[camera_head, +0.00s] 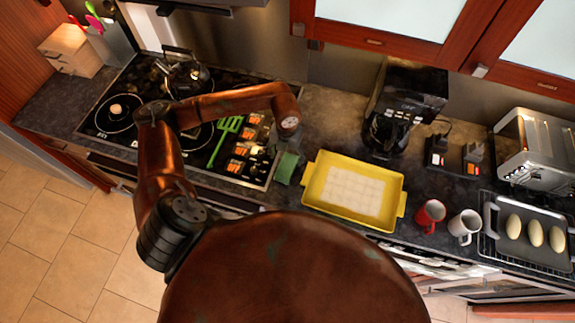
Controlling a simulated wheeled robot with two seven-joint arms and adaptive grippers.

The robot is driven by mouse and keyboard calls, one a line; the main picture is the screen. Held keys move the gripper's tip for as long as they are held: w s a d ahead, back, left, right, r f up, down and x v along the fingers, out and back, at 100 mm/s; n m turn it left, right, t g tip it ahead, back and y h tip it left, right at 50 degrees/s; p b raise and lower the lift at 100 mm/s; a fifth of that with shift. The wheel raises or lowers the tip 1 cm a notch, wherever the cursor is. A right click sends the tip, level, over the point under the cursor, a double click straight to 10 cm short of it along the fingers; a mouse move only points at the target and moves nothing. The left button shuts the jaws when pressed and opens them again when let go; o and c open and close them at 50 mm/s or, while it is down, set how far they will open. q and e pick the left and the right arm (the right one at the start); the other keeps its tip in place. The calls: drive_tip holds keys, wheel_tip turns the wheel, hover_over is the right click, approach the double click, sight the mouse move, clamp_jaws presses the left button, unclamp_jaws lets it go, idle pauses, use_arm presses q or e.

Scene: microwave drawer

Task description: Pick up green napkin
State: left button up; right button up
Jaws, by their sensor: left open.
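The green napkin (287,168) is a small dark green piece on the dark counter, between the stove's right edge and the yellow tray. My left arm reaches in from the left and bends over the stove. Its wrist ends just above the napkin. My left gripper (288,150) points down at the napkin, and its dark fingers are small and partly hidden under the wrist. It is open. I cannot tell whether the fingers touch the napkin. My right gripper is not in view.
A yellow tray (310,190) lies close right of the napkin. A kettle (184,76) stands behind. A red mug (430,213), a white mug (464,225) and a coffee maker (400,110) are further right.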

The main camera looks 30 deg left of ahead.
sight(287, 166)
use_arm(q)
drive_tip(key=shift+d+f, duration=0.1)
drive_tip(key=shift+f, duration=0.8)
wheel_tip(287, 166, down, 5)
drive_tip(key=shift+r+p, duration=0.1)
drive_tip(key=shift+p, duration=0.95)
drive_tip(key=shift+c, duration=0.4)
drive_tip(key=c, duration=1)
drive_tip(key=shift+c, duration=0.2)
